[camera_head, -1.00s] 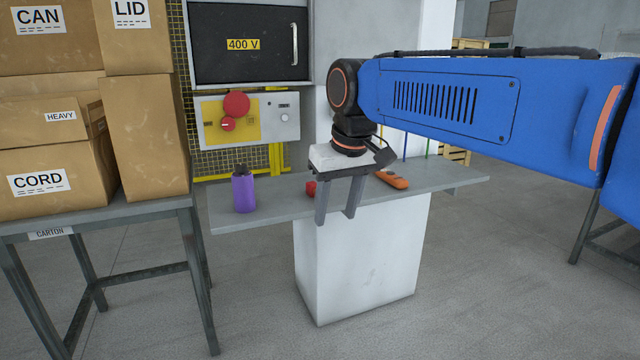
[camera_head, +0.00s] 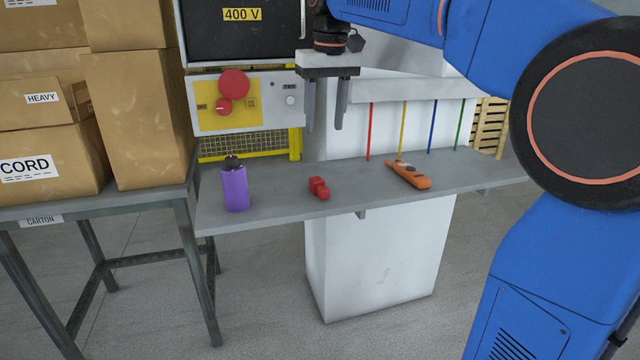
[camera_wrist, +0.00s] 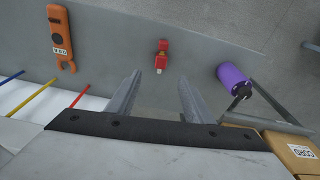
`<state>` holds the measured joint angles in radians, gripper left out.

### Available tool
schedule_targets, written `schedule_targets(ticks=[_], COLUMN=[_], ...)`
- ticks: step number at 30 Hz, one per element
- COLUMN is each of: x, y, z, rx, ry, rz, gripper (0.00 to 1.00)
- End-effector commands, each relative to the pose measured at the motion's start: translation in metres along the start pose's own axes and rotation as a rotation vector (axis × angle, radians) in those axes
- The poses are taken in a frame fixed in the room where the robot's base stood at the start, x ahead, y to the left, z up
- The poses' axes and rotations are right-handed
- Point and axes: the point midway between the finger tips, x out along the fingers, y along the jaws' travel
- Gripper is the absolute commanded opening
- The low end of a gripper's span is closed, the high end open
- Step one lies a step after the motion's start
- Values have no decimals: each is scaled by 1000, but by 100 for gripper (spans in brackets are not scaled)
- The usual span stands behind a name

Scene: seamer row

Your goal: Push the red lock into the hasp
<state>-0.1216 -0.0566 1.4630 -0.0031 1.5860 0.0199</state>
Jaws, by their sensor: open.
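A small red lock (camera_head: 318,187) lies on the grey shelf (camera_head: 280,202), between a purple bottle and an orange tool. It also shows in the wrist view (camera_wrist: 162,52), ahead of and between my fingertips, with a pale end toward me. My gripper (camera_head: 325,128) is open and empty, pointing down above and behind the lock, apart from it; in the wrist view its fingers (camera_wrist: 159,82) are spread. I cannot make out a hasp.
A purple bottle (camera_head: 235,188) stands left on the shelf. An orange tool (camera_head: 409,175) lies right of the lock. Coloured rods (camera_head: 403,128) stand behind the shelf. Cardboard boxes (camera_head: 135,120) fill the table at left. The shelf around the lock is clear.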

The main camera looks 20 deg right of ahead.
Motion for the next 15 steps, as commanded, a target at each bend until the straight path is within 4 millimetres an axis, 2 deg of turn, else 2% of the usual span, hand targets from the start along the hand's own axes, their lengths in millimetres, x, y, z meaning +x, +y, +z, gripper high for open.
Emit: schedule_targets(ticks=[8, 11, 15], x=[1, 9, 32], y=[0, 0, 0], z=[0, 0, 1], rx=[0, 0, 0], ry=[0, 0, -2], rz=[0, 0, 0], gripper=[47, 47, 47])
